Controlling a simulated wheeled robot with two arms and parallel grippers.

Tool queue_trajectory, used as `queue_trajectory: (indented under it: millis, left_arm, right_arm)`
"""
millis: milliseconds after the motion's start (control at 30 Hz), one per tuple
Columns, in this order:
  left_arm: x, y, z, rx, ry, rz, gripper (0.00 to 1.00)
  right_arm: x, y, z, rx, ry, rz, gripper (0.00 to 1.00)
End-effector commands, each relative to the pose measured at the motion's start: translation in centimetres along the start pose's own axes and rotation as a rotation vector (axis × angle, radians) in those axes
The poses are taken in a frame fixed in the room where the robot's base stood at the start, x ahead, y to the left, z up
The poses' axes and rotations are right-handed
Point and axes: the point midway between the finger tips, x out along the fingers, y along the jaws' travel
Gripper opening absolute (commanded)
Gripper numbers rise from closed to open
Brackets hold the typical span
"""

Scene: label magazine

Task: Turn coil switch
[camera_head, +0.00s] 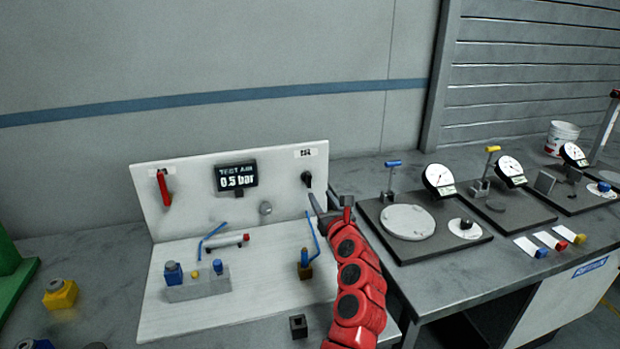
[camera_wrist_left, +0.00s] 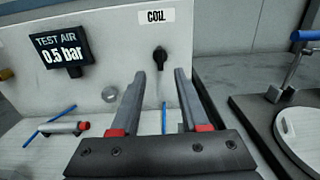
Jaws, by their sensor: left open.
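The coil switch is a black knob (camera_head: 307,180) on the right part of the white upright panel, below a small label. In the left wrist view the black knob (camera_wrist_left: 160,58) sits under a label reading COIL (camera_wrist_left: 157,16), and its handle points down. My left gripper (camera_head: 314,203) is just in front of and slightly below the knob. In the left wrist view its two grey fingers (camera_wrist_left: 159,76) are spread apart with nothing between them, and the knob shows beyond the gap, apparently untouched. My right gripper is not in view.
The white panel (camera_head: 285,215) carries a display (camera_head: 236,176) reading 0.5 bar and a red lever (camera_head: 163,187). A blue bent tube (camera_head: 313,238) stands left of my arm. A grey block (camera_head: 198,288) sits on the panel's base. Dial gauges (camera_head: 439,180) stand to the right.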

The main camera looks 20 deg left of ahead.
Motion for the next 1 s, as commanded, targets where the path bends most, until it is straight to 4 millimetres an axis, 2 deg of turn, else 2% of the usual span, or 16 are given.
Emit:
queue_trajectory:
  millis: [33,200,433,667,1000]
  left_arm:
    - [1.3,0.1,0.3,0.006,-0.004,0.002,0.45]
    - [5.1,0.2,0.1,0.007,0.0,0.004,0.45]
    - [8.6,-0.1,0.0,0.006,-0.001,0.0,0.45]
    - [10.2,0.1,-0.1,0.003,0.002,0.003,0.45]
    - [10.4,0.1,-0.1,0.0,0.002,0.002,0.45]
  right_arm:
    - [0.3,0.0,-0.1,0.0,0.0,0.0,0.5]
    - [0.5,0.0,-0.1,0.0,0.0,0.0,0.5]
    - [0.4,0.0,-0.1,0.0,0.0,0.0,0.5]
    - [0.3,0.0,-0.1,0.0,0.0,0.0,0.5]
    - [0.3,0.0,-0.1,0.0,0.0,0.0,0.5]
